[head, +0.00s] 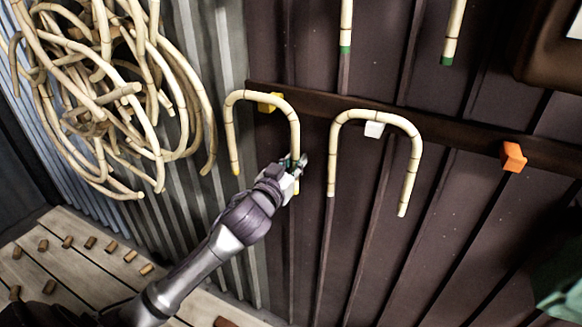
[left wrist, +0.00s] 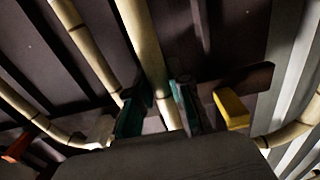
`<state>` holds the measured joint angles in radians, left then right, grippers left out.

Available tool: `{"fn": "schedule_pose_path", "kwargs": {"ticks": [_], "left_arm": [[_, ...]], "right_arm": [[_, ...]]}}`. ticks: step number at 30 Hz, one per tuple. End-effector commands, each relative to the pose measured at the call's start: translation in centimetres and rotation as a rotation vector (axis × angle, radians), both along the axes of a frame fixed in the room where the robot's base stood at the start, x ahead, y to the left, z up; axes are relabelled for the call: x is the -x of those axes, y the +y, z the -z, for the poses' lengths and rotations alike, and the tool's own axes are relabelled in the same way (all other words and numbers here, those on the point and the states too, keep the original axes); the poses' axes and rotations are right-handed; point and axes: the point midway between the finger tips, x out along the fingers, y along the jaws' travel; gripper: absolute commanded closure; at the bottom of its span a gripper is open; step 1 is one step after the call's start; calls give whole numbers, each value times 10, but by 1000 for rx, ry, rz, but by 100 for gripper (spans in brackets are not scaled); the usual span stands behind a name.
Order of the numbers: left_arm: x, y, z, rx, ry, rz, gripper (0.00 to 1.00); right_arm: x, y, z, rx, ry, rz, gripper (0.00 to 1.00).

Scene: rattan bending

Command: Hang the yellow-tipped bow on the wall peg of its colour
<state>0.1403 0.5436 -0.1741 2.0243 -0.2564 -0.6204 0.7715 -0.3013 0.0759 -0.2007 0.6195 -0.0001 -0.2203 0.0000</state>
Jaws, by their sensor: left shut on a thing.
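The yellow-tipped bow (head: 232,130) is a pale cane bent into an upside-down U, upright, with its yellow end at the lower left. My left gripper (head: 293,172) is shut on its right leg near the bottom; the left wrist view shows cane between the fingers (left wrist: 157,108). The yellow peg (head: 270,102) sits on the wall rail just beneath the arch, inside the bow's outline. I cannot tell whether the arch rests on it. The peg also shows in the left wrist view (left wrist: 231,109), beside the fingers. My right gripper is not in view.
Another bow (head: 410,150) hangs at the white peg (head: 374,129), just right of my left gripper. The orange peg (head: 513,157) is bare. Two green-tipped cane ends (head: 345,25) (head: 453,30) hang above the rail (head: 460,129). A tangle of cane (head: 110,90) hangs at left.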

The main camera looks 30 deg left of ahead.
Motion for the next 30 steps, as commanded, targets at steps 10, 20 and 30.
{"fn": "schedule_pose_path", "kwargs": {"ticks": [10, 20, 30], "left_arm": [[-25, 2, 2, -1, -2, -1, 100], [-43, 3, 8, 0, 0, -1, 100], [-47, 3, 11, 0, -1, -1, 100]], "right_arm": [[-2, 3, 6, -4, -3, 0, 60], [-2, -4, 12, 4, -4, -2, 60], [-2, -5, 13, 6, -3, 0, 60]]}}
